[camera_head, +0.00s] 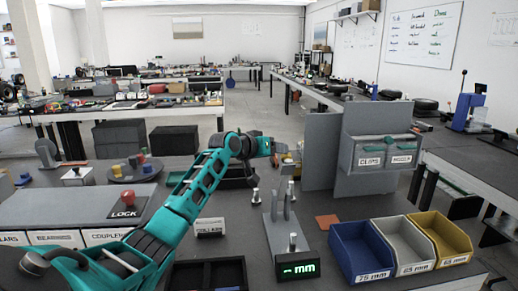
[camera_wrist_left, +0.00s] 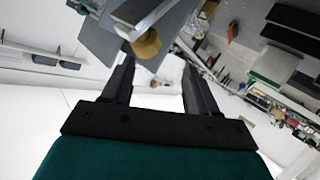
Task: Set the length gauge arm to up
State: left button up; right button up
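The length gauge (camera_head: 272,238) stands on the bench in the middle front of the head view. It has a grey body, thin upright pieces and a small metal knob (camera_head: 293,241) low on its front. My right gripper is in neither view.
Blue (camera_head: 358,251), grey (camera_head: 405,245) and yellow (camera_head: 441,238) bins stand right of the gauge. A black tray (camera_head: 208,275) lies left of the gauge.

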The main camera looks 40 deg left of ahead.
pick_arm(q)
jog(key=v, duration=0.6)
jog(key=shift+s, duration=0.4)
jog(key=shift+r, duration=0.15)
